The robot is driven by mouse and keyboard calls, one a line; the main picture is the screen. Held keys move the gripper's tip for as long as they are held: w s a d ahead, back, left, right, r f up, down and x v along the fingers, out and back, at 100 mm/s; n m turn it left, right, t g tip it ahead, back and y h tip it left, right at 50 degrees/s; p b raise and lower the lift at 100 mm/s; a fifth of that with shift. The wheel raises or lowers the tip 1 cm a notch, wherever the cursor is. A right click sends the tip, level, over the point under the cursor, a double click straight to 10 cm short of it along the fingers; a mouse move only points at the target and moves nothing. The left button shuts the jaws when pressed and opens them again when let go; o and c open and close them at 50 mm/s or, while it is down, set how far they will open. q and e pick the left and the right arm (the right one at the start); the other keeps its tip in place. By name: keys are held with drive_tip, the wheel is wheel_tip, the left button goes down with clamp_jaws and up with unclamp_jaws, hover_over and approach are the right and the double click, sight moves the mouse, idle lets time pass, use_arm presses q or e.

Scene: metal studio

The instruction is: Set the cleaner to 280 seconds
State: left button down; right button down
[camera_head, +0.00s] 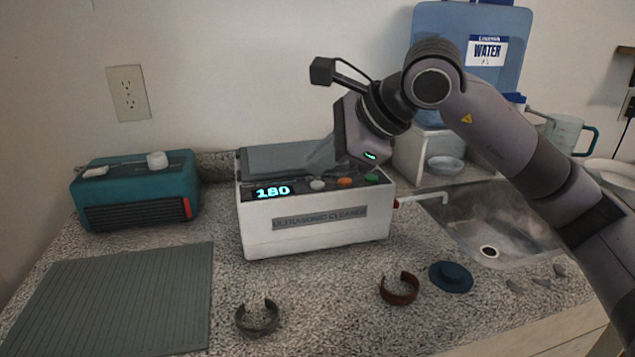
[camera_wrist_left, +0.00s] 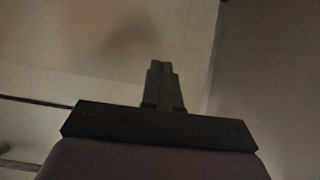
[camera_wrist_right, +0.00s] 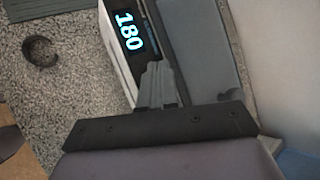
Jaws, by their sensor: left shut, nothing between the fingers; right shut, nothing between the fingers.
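The white ultrasonic cleaner (camera_head: 318,240) stands on the counter, its display (camera_head: 273,191) reading 180 in cyan digits. On its top front edge are a pale button (camera_head: 317,184), an orange button (camera_head: 345,182) and a green button (camera_head: 372,178). The display also shows in the right wrist view (camera_wrist_right: 130,32). My right gripper (camera_head: 314,169) is shut and empty, its tips just above the pale button; contact cannot be told. In the right wrist view its fingers (camera_wrist_right: 158,66) hide the buttons. My left gripper (camera_wrist_left: 164,66) is shut and empty, away from the cleaner.
A teal heater-like box (camera_head: 135,195) stands left of the cleaner, with a grey ribbed mat (camera_head: 125,300) in front. A dark cuff (camera_head: 257,322), a red-brown cuff (camera_head: 399,292) and a blue lid (camera_head: 451,277) lie in front. A sink (camera_head: 500,225) lies right, below a water container (camera_head: 480,75).

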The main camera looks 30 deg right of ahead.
sight(323, 186)
drive_tip(key=shift+f, duration=0.15)
idle(0.5)
drive_tip(key=shift+f+b, duration=0.25)
drive_tip(key=shift+b, duration=0.15)
drive_tip(key=shift+f+b, duration=0.4)
idle(0.4)
drive_tip(key=shift+r, duration=0.1)
drive_tip(key=shift+r+p, duration=0.6)
drive_tip(key=shift+r, duration=0.1)
wheel_tip(323, 186, up, 5)
drive_tip(key=p, duration=0.4)
idle(0.7)
